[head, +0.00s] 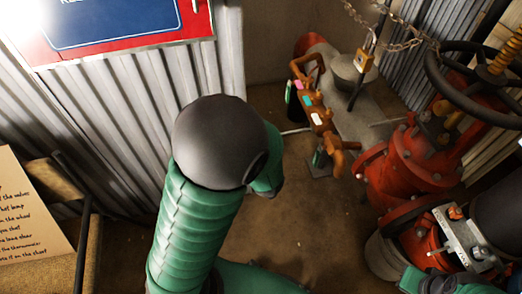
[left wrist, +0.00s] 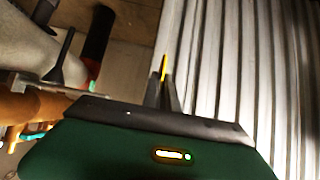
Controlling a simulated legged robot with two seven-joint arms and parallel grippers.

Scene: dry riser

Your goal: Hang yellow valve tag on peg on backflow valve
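In the left wrist view, my left gripper (left wrist: 163,92) is shut on the yellow valve tag (left wrist: 164,67), which shows nearly edge-on as a thin yellow strip beyond the fingertips. In the head view my green arm and its grey joint hide this gripper and the tag. A brass-orange valve assembly (head: 326,122), which looks like the backflow valve, carries small coloured tags or handles at the centre right. Part of an orange-brown body (left wrist: 35,105) shows at the left of the wrist view, apart from the tag. I cannot make out the peg.
Red flanged pipework (head: 400,165) with a black handwheel (head: 462,75) stands at right. A chain and padlock (head: 364,62) hang near the back. Corrugated metal (head: 110,120) lines the left. A handwritten board (head: 30,215) leans at lower left. Some brown floor (head: 300,225) is clear.

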